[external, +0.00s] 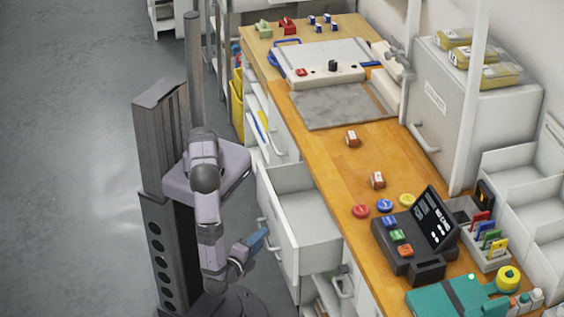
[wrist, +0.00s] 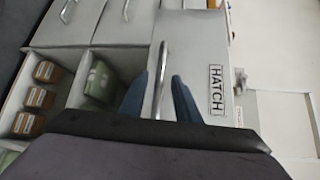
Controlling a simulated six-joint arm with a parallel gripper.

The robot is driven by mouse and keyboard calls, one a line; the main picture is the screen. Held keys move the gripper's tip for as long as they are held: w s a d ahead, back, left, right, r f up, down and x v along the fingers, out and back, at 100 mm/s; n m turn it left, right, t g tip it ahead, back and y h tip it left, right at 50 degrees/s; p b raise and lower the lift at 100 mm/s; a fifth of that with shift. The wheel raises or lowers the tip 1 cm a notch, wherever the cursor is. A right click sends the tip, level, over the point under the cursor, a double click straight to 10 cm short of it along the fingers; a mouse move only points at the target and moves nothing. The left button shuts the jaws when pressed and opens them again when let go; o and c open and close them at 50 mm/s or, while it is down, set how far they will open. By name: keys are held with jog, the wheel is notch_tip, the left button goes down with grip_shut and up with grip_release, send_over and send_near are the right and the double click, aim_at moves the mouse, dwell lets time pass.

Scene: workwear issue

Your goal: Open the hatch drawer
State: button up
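The hatch drawer is pulled out from under the counter in the external view, with its pale front panel (external: 277,218) standing away from the cabinet and its visible inside (external: 308,213) empty. In the wrist view its front (wrist: 205,55) bears the label HATCH, and a metal bar handle (wrist: 163,70) runs along it. My gripper (external: 260,240) is at this front. In the wrist view the two blue fingers of my gripper (wrist: 160,88) are apart, one on each side of the handle, with gaps between them and the bar.
Brown boxes (wrist: 36,98) and a green packet (wrist: 100,82) lie in open compartments beside the drawer front in the wrist view. The wooden counter (external: 335,175) holds a till (external: 420,225) and small boxes. The grey floor (external: 70,200) at left is clear.

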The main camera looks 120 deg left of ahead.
jog(key=d+r+b, duration=0.1)
jog(key=d, duration=0.5)
jog(key=shift+d, duration=0.2)
